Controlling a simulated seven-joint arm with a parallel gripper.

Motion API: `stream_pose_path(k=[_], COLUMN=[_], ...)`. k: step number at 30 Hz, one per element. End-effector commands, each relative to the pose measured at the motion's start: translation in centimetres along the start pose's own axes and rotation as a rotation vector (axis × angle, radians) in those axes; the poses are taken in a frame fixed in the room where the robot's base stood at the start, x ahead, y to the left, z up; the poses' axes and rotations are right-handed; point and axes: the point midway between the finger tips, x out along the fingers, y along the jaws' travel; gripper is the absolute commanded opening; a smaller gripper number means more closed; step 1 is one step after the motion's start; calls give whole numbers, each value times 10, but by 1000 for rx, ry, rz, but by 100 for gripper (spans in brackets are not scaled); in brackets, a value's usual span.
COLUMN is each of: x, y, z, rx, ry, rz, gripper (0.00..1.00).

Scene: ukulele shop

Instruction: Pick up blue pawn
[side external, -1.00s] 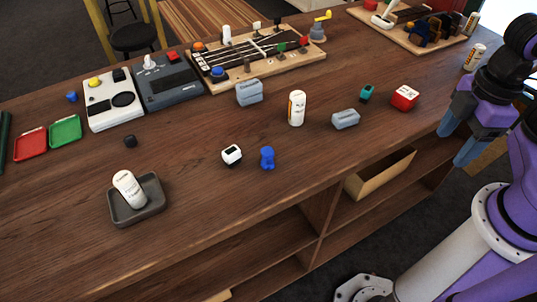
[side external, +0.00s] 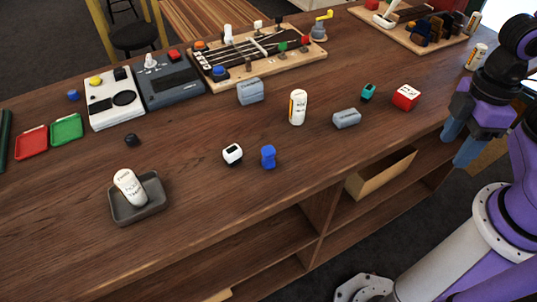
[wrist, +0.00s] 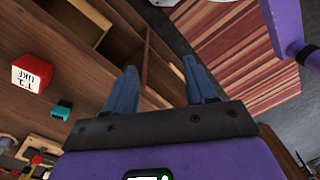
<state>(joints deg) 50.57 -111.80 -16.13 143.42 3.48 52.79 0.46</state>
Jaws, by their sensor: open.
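A small blue figure that looks like the blue pawn (side external: 268,157) stands upright near the front edge of the wooden counter, just right of a small white and black piece (side external: 232,154). My gripper (side external: 460,142) is at the far right, off the counter's front edge and well away from the pawn. In the wrist view its two blue-grey fingers (wrist: 160,72) are spread apart with nothing between them. The pawn is not seen in the wrist view.
A grey tray (side external: 152,204) holding another bottle is to the left. The counter directly around the pawn's front is clear.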

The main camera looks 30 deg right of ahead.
Motion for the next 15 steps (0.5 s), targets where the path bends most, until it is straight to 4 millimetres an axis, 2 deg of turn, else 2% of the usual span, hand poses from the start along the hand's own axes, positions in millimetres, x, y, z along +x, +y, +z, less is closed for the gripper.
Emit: stream_pose_path(k=[5, 8, 11, 15], x=[13, 18, 19, 17], y=[-12, -22, -30, -32], z=[-3, -12, -28, -59], rx=[304, 524, 745, 1058], ry=[-118, -188, -248, -313], rz=[-181, -314, -449, -645], gripper=[55, 55, 55, 55])
